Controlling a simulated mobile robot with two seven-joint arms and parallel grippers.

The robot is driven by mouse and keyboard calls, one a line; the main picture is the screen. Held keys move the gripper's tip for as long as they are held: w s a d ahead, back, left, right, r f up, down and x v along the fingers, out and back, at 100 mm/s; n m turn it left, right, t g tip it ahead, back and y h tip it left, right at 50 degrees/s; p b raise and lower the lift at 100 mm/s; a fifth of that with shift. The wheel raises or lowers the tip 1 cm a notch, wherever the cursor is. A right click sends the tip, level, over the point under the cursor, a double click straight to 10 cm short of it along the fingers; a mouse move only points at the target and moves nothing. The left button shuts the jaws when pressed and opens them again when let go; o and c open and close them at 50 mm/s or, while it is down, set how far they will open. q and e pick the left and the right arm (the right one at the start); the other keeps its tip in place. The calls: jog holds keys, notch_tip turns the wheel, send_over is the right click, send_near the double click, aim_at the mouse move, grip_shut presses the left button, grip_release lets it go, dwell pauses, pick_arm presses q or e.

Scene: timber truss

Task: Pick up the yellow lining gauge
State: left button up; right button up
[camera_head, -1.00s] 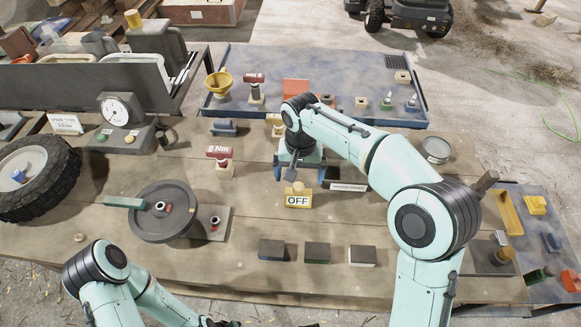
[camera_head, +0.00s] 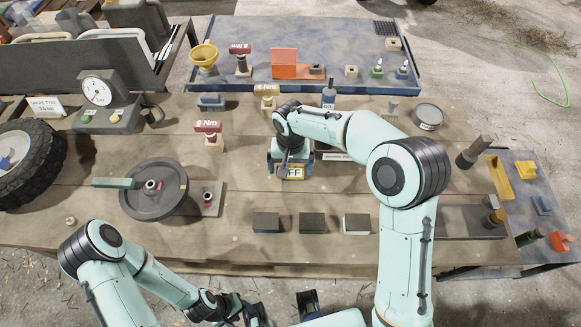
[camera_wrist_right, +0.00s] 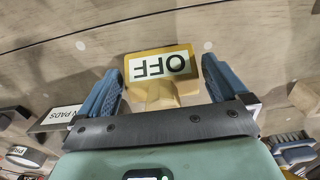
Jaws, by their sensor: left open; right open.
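The yellow lining gauge, a small yellow block with a white OFF label, lies on the wooden bench; its label shows partly in the head view (camera_head: 292,173) and fully, upside down, in the right wrist view (camera_wrist_right: 160,66). My right gripper (camera_head: 290,160) is open over it. In the right wrist view the blue fingers of this gripper (camera_wrist_right: 163,80) stand on either side of the gauge, with gaps on both sides. My left gripper (camera_head: 245,311) is low at the bottom edge of the head view, away from the gauge and partly cut off.
Several dark pads (camera_head: 312,223) lie in front of the gauge. A brake disc (camera_head: 155,200) is to the left, and a red Nm tool (camera_head: 208,128) stands behind it. A white label plate (camera_wrist_right: 60,118) lies beside the right gripper. A blue tray (camera_head: 350,50) is at the back.

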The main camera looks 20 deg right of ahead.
jog(key=shift+f, duration=0.9)
jog(key=shift+w, duration=0.1)
jog(key=c, duration=0.9)
jog(key=shift+o, duration=0.2)
jog(key=shift+r, duration=0.1)
jog(key=shift+r, duration=0.1)
